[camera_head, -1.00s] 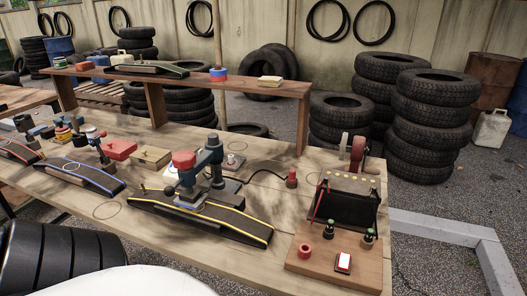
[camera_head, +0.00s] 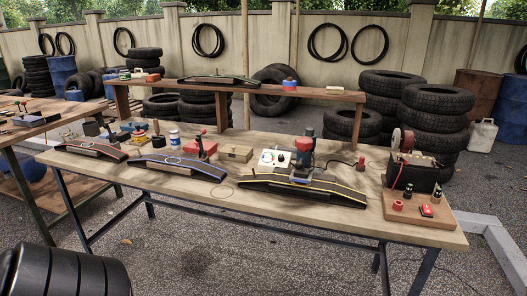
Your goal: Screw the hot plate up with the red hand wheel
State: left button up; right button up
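A teal clamp press (camera_head: 303,150) stands on the wooden workbench, right of its middle, over a black curved tread strip with yellow edges (camera_head: 330,191). Neither of my grippers is in view.
A raised shelf (camera_head: 340,95) runs behind.

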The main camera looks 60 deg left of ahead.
aim_at(304, 144)
jog(key=u, duration=1.55)
